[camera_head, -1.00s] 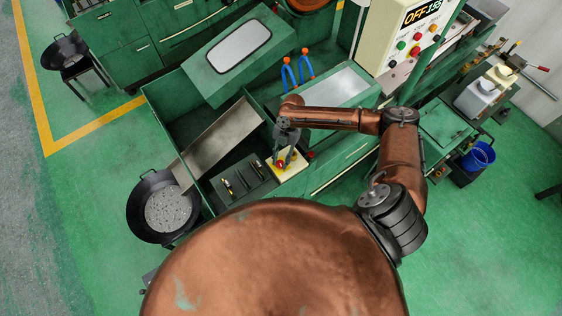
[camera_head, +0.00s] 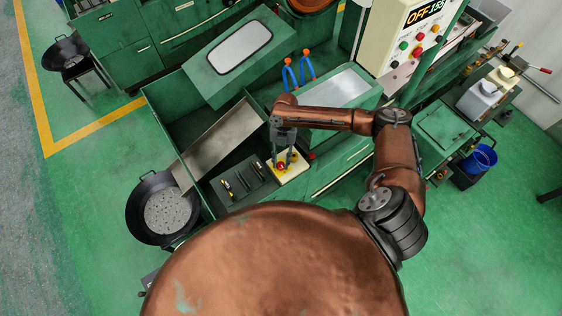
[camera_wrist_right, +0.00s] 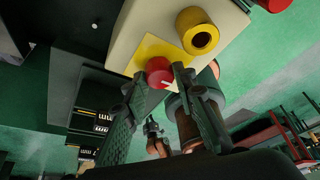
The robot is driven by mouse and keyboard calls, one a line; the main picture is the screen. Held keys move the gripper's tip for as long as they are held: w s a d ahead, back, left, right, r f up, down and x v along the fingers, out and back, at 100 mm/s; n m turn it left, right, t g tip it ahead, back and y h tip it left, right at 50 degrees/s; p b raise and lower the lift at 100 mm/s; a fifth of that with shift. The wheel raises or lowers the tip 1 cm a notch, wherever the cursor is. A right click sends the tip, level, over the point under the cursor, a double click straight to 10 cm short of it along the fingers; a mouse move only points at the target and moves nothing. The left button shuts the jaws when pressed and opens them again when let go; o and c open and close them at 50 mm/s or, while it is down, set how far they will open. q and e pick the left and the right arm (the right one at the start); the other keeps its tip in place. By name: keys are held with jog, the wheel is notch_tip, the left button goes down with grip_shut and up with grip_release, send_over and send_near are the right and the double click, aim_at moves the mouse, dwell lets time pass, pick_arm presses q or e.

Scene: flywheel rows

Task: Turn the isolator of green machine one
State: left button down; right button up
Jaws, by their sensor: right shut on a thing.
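The isolator is a red round knob with a white mark (camera_wrist_right: 159,72) on a yellow plate (camera_wrist_right: 150,50), on a cream box at the green machine's front. In the head view the red knob (camera_head: 281,166) shows at my right gripper's tips. My right gripper (camera_wrist_right: 157,84) has one finger on each side of the knob and is shut on it. In the head view the gripper (camera_head: 284,158) reaches down over the box. The fingers partly cover the knob. The green machine (camera_head: 345,170) has a tilted lid with a window. My left gripper is not in view.
A control panel (camera_head: 405,38) reads OFF and a number. A dark pan (camera_head: 165,210) stands at the left. Blue hoops with orange tips (camera_head: 298,70) stand behind my arm.

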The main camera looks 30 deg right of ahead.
jog(key=o, duration=1.1)
jog(key=shift+o, duration=0.2)
jog(key=v, duration=1.2)
jog(key=shift+f, duration=0.1)
